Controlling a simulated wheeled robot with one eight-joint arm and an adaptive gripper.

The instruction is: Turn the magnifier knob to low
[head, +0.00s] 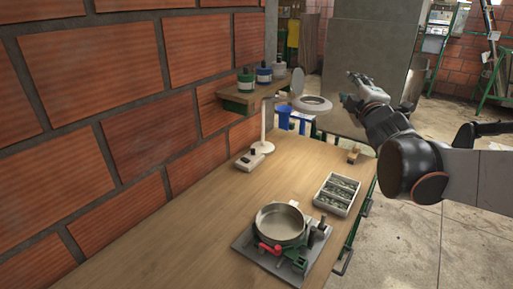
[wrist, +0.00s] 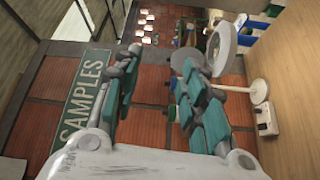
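The magnifier (head: 313,104) is a white ring lens on an arm from a white stand (head: 263,147) on the wooden bench. It also shows in the wrist view (wrist: 222,46). A small white control box (head: 249,160) lies beside the stand base; the wrist view shows it (wrist: 266,120) with small dark knobs. I cannot read the knob setting. My gripper (head: 349,88) is raised in the air to the right of the ring lens, apart from the box. Its two fingers (wrist: 160,65) are spread and nothing is between them.
A pan (head: 281,223) on a green burner and a compartment tray (head: 339,194) stand on the bench (head: 170,235). A wall shelf (head: 250,97) holds several bottles. A brick wall borders the bench on the left. The bench's near left part is clear.

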